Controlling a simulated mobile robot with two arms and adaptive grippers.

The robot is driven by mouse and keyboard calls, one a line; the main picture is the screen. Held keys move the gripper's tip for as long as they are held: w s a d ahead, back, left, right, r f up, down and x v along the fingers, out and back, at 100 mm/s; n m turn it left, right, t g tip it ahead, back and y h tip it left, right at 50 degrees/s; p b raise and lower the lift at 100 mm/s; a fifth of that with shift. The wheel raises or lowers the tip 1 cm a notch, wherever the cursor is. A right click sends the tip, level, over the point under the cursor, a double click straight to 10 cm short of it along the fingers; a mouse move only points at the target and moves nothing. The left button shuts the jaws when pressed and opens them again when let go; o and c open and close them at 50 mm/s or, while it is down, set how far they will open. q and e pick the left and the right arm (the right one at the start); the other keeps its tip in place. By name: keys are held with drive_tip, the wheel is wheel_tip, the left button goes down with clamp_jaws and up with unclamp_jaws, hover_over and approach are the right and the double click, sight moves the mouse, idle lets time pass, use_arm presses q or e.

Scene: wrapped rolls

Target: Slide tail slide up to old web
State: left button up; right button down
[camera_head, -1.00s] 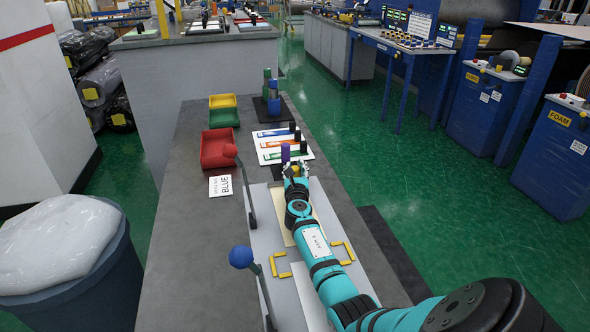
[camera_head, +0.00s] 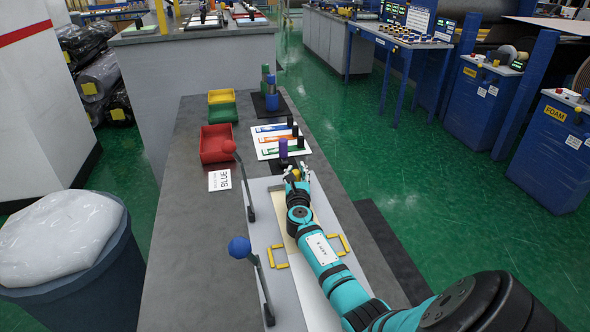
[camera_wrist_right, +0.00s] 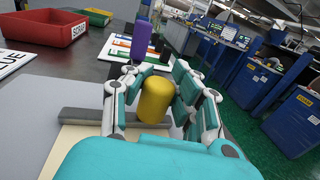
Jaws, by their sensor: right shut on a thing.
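My right gripper (camera_head: 296,172) is at the far end of the grey work plate, with its arm reaching in from the lower right. In the right wrist view its fingers (camera_wrist_right: 158,88) are closed around a yellow knob (camera_wrist_right: 156,98). A grey bar (camera_wrist_right: 85,116) shows beside the knob, over a cream sheet (camera_wrist_right: 75,148). In the head view the cream sheet (camera_head: 291,242) runs under my arm toward a white sheet (camera_head: 312,298) nearer me. Their meeting edges are partly hidden by my arm. My left gripper is not in view.
Two levers, with a red ball (camera_head: 229,147) and a blue ball (camera_head: 239,247), stand along the plate's left side. Yellow corner brackets (camera_head: 275,257) flank the sheets. A purple cylinder (camera_head: 283,148) stands just beyond my gripper. A red bin (camera_head: 216,144) is at the left.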

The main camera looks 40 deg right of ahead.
drive_tip(key=shift+s+a+f, duration=0.1)
drive_tip(key=shift+a+f, duration=0.15)
drive_tip(key=shift+f, duration=0.25)
drive_tip(key=c, duration=1.6)
unclamp_jaws()
drive_tip(key=shift+o, duration=1.4)
drive_tip(key=shift+s, duration=0.15)
drive_tip(key=o, duration=0.3)
drive_tip(key=shift+s+a+r, duration=0.1)
drive_tip(key=shift+s+r, duration=0.1)
drive_tip(key=shift+r, duration=0.2)
drive_tip(key=shift+o, duration=0.2)
drive_tip(key=shift+w, duration=0.15)
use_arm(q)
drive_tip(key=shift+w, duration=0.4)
use_arm(e)
wheel_tip(320, 180, up, 10)
drive_tip(key=shift+f, duration=0.1)
